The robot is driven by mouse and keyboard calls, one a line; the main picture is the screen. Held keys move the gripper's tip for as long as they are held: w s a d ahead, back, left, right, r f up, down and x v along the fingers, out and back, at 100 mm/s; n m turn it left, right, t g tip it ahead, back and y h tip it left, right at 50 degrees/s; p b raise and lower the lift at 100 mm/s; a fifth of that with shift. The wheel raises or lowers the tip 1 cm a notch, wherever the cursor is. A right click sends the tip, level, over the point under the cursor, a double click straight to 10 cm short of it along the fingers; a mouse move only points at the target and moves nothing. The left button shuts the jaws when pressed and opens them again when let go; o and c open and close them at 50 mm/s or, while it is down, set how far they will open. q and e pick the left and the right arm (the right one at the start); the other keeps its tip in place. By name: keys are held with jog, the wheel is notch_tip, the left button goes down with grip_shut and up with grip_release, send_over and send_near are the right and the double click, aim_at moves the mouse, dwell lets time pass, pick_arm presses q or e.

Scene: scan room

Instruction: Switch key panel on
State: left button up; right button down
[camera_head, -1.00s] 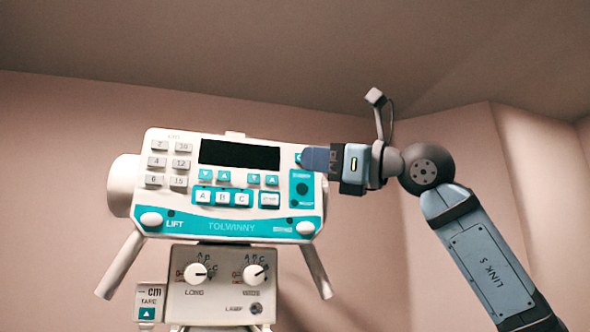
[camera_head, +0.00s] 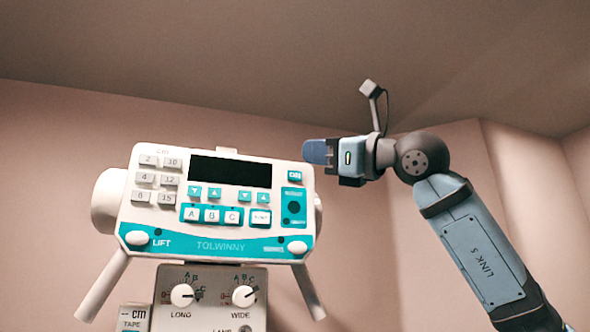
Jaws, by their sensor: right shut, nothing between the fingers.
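The key panel (camera_head: 222,246) is a white and teal console marked TOLWINNY, left of the middle of the view. Its display (camera_head: 230,171) is black. A small teal button (camera_head: 294,176), which seems to read ON, sits at the panel's upper right corner and shows in full. My right gripper (camera_head: 313,151) is shut and empty. Its blue fingertips point left, just above and to the right of that button, and look apart from it. The depth of the gap is hard to tell. My left gripper is not in view.
Grey number keys (camera_head: 158,179) and teal letter keys fill the panel's face. Below it is a lower box with a LONG knob (camera_head: 182,295) and a WIDE knob (camera_head: 245,296). Angled white handles (camera_head: 102,287) stick out below.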

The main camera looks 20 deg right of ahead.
aim_at(295, 176)
jog(key=shift+w+a+p, duration=0.1)
jog(key=shift+w+p, duration=1.15)
jog(key=shift+w, duration=1.85)
jog(key=shift+w, duration=0.1)
jog(key=shift+w, duration=0.35)
jog(key=shift+w, duration=0.35)
jog(key=shift+s, duration=0.1)
dwell(0.3)
jog(key=shift+s+f+b, duration=0.1)
jog(key=shift+s+b, duration=0.25)
jog(key=shift+s, duration=0.35)
